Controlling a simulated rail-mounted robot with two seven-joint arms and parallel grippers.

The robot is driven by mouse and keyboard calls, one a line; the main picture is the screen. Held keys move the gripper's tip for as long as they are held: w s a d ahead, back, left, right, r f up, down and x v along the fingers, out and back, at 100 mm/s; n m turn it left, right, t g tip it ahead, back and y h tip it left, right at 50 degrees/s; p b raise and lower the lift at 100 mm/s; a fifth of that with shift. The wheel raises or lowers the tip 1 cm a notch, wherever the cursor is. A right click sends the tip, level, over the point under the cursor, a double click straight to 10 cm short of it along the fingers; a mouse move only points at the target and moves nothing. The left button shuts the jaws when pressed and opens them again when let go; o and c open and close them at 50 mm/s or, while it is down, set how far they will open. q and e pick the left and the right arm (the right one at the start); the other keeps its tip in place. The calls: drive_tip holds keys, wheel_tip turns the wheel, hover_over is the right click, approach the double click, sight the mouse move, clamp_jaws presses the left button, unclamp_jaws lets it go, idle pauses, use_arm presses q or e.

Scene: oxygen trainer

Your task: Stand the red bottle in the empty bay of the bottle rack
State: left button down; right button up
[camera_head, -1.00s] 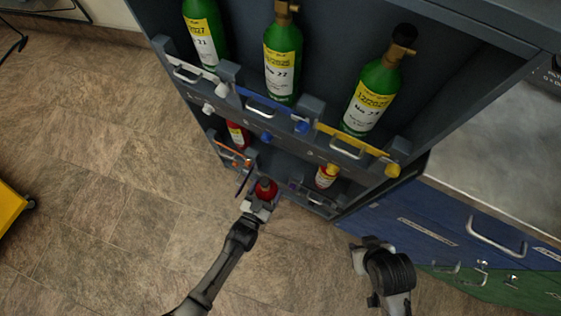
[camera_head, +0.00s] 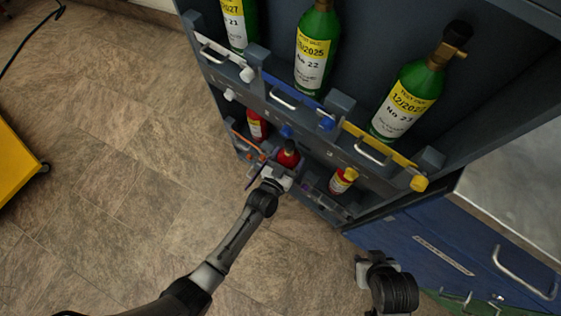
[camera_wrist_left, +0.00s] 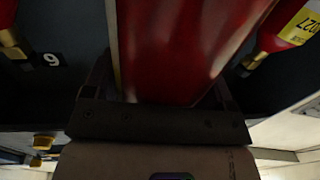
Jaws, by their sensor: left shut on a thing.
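My left gripper (camera_head: 277,178) is shut on the red bottle (camera_head: 288,155), at the lower row of the bottle rack (camera_head: 340,104). The bottle also fills the top middle of the left wrist view (camera_wrist_left: 180,45). In the head view it is between a red bottle on the left (camera_head: 257,125) and a red bottle with a yellow label on the right (camera_head: 342,180). I cannot tell whether it is inside the middle bay or in front of it; its lower part is hidden by the gripper. My right gripper (camera_head: 364,272) is low at the right, its fingers unclear.
Several green bottles (camera_head: 315,50) stand in the upper row behind white, blue and yellow bars. An orange-handled bar (camera_head: 247,145) fronts the lower left bay. Blue drawers (camera_head: 440,240) are at the right. A yellow cart (camera_head: 15,172) is at the left; the floor between is clear.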

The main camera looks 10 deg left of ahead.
use_arm(q)
drive_tip(key=w+d+f+b, duration=0.3)
drive_tip(key=w+b, duration=0.3)
drive_tip(key=w, duration=0.2)
idle(0.6)
drive_tip(key=shift+w, duration=0.15)
drive_tip(key=shift+f+b, duration=0.15)
drive_tip(key=shift+b, duration=0.2)
unclamp_jaws()
drive_tip(key=shift+f, duration=0.25)
